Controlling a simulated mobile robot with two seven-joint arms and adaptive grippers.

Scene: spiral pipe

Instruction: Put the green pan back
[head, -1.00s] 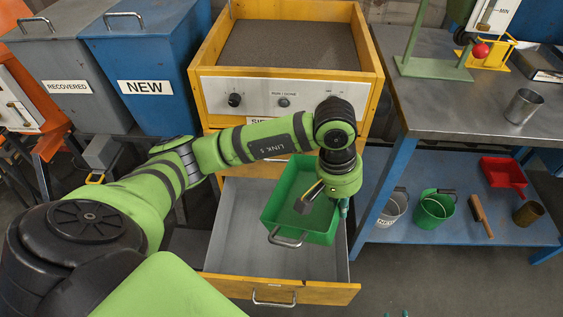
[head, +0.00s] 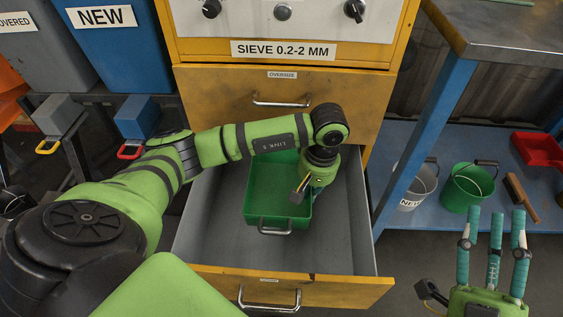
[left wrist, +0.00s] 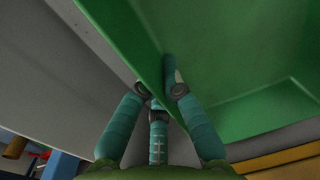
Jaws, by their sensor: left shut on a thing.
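The green pan (head: 265,205) is a rectangular tray with a metal front handle. In the head view it appears within the outline of the open grey drawer (head: 345,235), in its left and middle part; I cannot tell whether it rests on the drawer floor. My left gripper (left wrist: 167,88) is shut on the pan's side wall, with fingers on both sides of it in the left wrist view. In the head view its fingers are mostly hidden by the wrist and pan. My right gripper (head: 493,225) is at the lower right, fingers apart and pointing up, empty.
The drawer is pulled out below a closed drawer (head: 225,100) marked OVERSIZE. A blue shelf (head: 405,225) on the right holds a grey bucket (head: 415,185), a green bucket (head: 468,185), a brush (head: 520,195) and a red scoop (head: 540,148). Bins stand at the left.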

